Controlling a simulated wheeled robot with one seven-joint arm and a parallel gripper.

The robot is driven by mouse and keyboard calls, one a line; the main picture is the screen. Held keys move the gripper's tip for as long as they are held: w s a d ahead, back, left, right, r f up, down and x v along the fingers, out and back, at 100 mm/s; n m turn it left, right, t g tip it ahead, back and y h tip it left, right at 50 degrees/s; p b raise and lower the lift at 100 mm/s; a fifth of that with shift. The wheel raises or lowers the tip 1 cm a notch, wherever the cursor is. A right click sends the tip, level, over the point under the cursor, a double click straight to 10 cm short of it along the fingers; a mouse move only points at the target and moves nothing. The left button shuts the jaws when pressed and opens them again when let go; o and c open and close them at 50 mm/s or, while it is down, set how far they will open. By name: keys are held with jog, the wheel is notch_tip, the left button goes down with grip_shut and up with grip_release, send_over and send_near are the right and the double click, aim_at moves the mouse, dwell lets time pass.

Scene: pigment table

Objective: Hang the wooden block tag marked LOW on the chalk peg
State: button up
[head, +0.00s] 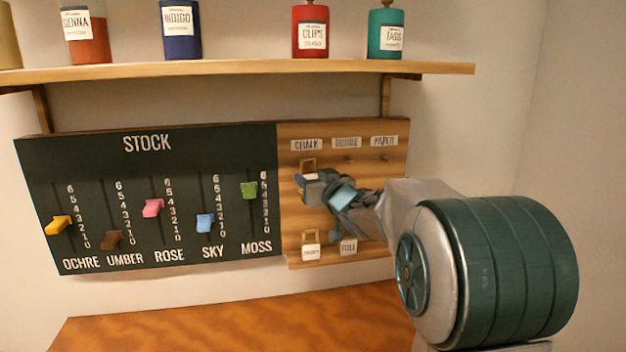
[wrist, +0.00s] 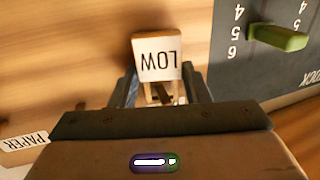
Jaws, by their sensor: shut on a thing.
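The wooden block tag marked LOW (wrist: 158,58) shows its white face upside down in the wrist view, between the fingers of my gripper (wrist: 160,88). In the head view my gripper (head: 320,189) is shut on the tag, at the wooden peg panel. The tag's wooden loop (head: 308,162) stands up just below the CHALK label (head: 306,144). The chalk peg is not clearly seen; it lies around the loop's top, and I cannot tell whether the loop is around it or in front of it.
Two other tags, one marked FULL (head: 348,247) and one hard to read (head: 310,252), hang low on the panel. The STOCK board (head: 147,190) with coloured sliders is to the left. A shelf (head: 240,72) with jars runs above.

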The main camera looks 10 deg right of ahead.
dwell(0.3)
jog(key=o, duration=1.1)
jog(key=shift+s, duration=0.1)
jog(key=b+v, duration=0.1)
jog(key=v, duration=1.3)
jog(key=s+d+f+m+g+h, duration=0.3)
jog(key=s+f+m+g+h, duration=0.15)
jog(key=s+f+h, duration=0.4)
jog(key=s+a+f+g+y, duration=0.2)
jog(key=s+f+g, duration=0.3)
jog(key=s, duration=0.3)
jog(key=s+a+f+n+g+y, duration=0.1)
jog(key=s+a+f+g+y, duration=0.1)
jog(key=s+a+f+g, duration=0.3)
jog(key=s+f, duration=0.2)
jog(key=s, duration=0.1)
jog(key=shift+s+f, duration=0.25)
